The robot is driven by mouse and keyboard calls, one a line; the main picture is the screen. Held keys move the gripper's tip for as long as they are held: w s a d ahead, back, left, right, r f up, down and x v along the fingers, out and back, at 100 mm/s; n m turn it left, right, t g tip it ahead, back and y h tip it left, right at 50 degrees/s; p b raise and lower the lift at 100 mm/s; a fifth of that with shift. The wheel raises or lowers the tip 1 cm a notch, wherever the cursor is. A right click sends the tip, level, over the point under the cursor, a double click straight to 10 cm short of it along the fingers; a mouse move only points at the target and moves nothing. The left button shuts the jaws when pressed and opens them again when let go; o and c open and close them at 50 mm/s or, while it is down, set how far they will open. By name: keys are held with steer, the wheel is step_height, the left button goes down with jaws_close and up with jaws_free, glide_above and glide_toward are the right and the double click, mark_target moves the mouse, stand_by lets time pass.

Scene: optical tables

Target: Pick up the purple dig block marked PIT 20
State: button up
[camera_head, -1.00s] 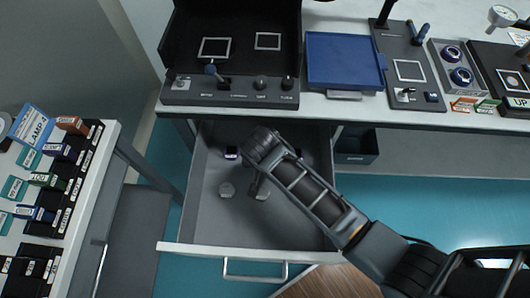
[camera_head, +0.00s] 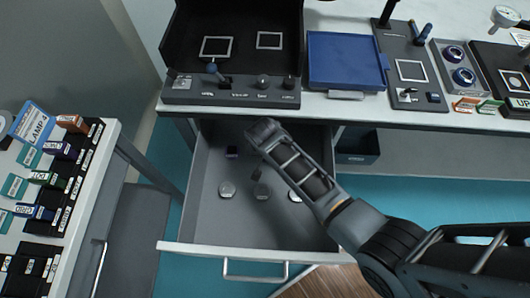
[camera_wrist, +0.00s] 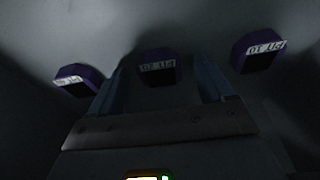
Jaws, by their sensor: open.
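Three purple blocks with white labels lie in a row in the wrist view. The middle block (camera_wrist: 158,68) has an upside-down label that appears to read PIT 20. The right block (camera_wrist: 258,52) appears to read PIT 10, and the left block's (camera_wrist: 78,80) label is too blurred to be sure. My gripper (camera_wrist: 160,80) is open, with its blue-grey fingers to either side of the middle block in the picture; contact cannot be told. In the head view one purple block (camera_head: 232,152) shows at the back of the open drawer; my arm hides the others.
The open grey drawer (camera_head: 210,222) has walls around the blocks. Several round silver discs (camera_head: 227,190) lie on its floor. The tabletop and black apparatus (camera_head: 230,92) overhang its back. A label rack (camera_head: 60,205) stands at left.

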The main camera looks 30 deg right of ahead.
steer(key=c, duration=1.2)
steer(key=shift+r, duration=0.2)
